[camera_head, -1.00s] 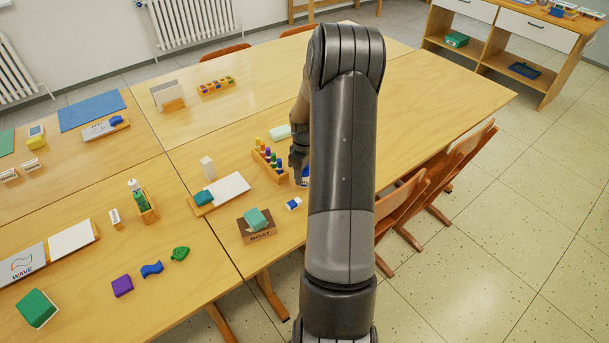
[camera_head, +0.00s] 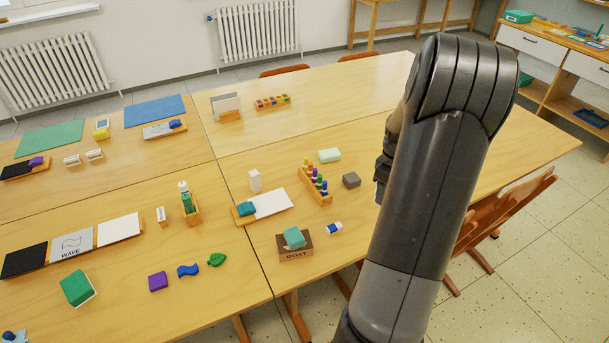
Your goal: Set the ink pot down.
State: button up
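My gripper (camera_head: 382,178) shows only in part at the left edge of my raised arm, over the right-hand part of the near right table (camera_head: 400,240). Its fingertips are mostly hidden behind the arm, so I cannot see whether they are open or shut. No ink pot can be made out clearly in this view; anything at the fingertips is hidden by the arm.
Chairs (camera_head: 500,215) stand at right.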

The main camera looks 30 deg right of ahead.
jog(key=shift+n, duration=0.6)
jog(key=w+a, duration=0.3)
jog(key=w, duration=0.6)
jog(key=w+a, duration=0.4)
jog(key=w, duration=0.6)
jog(key=w+a, duration=0.4)
jog(key=w, duration=0.6)
jog(key=shift+w, duration=0.2)
jog(key=w+a+f, duration=0.4)
jog(key=w+a, duration=0.1)
jog(key=w+a+f, duration=0.2)
jog(key=a, duration=0.1)
jog(key=shift+w+f, duration=0.2)
jog(key=shift+w+a+f, duration=0.25)
jog(key=shift+w+a, duration=0.05)
jog(key=shift+a, duration=0.05)
jog(key=shift+f, duration=1.95)
jog(key=shift+f, duration=0.15)
jog(key=o, duration=1.2)
